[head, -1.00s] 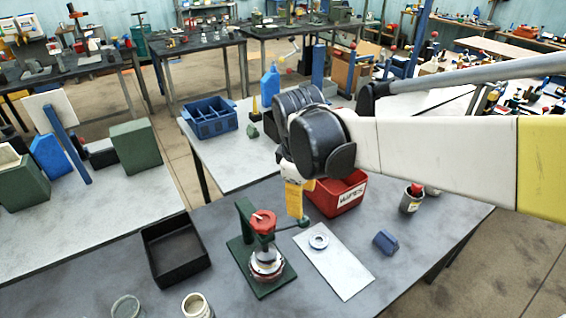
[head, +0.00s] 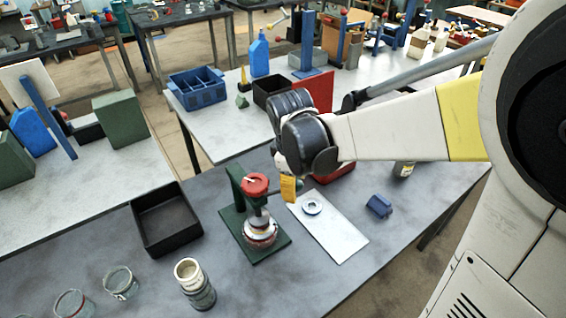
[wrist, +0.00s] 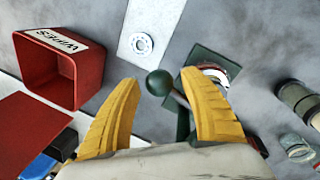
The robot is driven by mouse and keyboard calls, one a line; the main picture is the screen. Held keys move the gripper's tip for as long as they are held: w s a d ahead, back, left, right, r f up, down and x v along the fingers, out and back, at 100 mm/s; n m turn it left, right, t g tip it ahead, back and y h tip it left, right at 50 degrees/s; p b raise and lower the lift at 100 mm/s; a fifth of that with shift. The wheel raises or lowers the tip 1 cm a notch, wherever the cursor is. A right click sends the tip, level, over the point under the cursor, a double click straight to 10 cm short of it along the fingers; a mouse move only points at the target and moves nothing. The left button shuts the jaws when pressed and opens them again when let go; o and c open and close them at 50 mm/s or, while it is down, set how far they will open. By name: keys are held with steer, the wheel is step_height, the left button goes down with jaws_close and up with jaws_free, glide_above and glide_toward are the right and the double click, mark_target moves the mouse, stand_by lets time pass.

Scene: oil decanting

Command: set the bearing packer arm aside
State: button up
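The bearing packer (head: 262,232) stands on the dark table, with a green base and post, a red top knob and a pale dish below. Its arm ends in a dark green ball knob (wrist: 160,83). In the wrist view the ball lies between the two yellow fingers of my gripper (wrist: 160,78). The fingers are apart, with gaps showing on both sides of the ball. In the head view a yellow finger of my gripper (head: 287,189) is just right of the packer's top and partly covers the arm.
A white sheet (head: 340,236) with a metal ring (head: 312,207) lies right of the packer, a blue part (head: 379,206) beyond it. A red wipes box (wrist: 70,75) is close to my gripper. A black tray (head: 166,218) and several jars (head: 195,283) are left and in front.

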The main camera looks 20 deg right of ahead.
jaws_close()
steer(key=shift+w+d, duration=0.1)
steer(key=shift+w+d+n, duration=0.25)
steer(key=shift+w+n, duration=0.15)
steer(key=shift+w, duration=0.05)
steer(key=w+a+n+y+p, duration=0.1)
steer(key=w+a+n+y, duration=0.1)
steer(key=w+n, duration=1.2)
steer(key=w, duration=0.5)
steer(key=shift+w+y+p, duration=0.2)
steer(key=shift+y+p, duration=0.2)
